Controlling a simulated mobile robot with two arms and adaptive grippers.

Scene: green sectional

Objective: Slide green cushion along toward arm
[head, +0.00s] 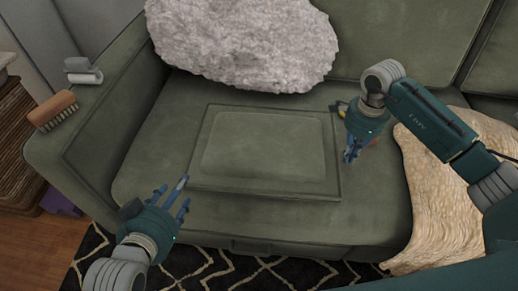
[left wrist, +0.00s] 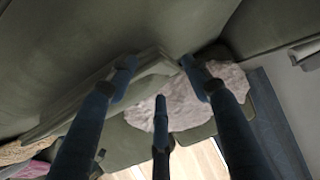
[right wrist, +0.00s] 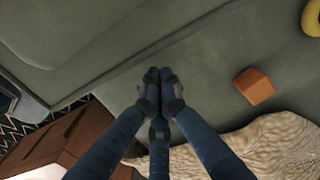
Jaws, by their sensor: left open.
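The flat green cushion (head: 265,148) lies on the seat of the green sofa, with a raised panel in its middle. The sofa arm (head: 120,105) is at the left. My left gripper (head: 178,190) is open beside the cushion's near left corner; I cannot tell whether it touches. The cushion's edge (left wrist: 95,95) shows beyond the fingers in the left wrist view. My right gripper (head: 350,155) is just right of the cushion's right edge. Its fingertips are together in the right wrist view (right wrist: 160,80), with nothing seen between them.
A white fluffy pillow (head: 240,45) leans on the backrest behind the cushion. An orange block (right wrist: 254,85), a yellow ring (right wrist: 312,18) and a beige throw (head: 440,190) are at the right.

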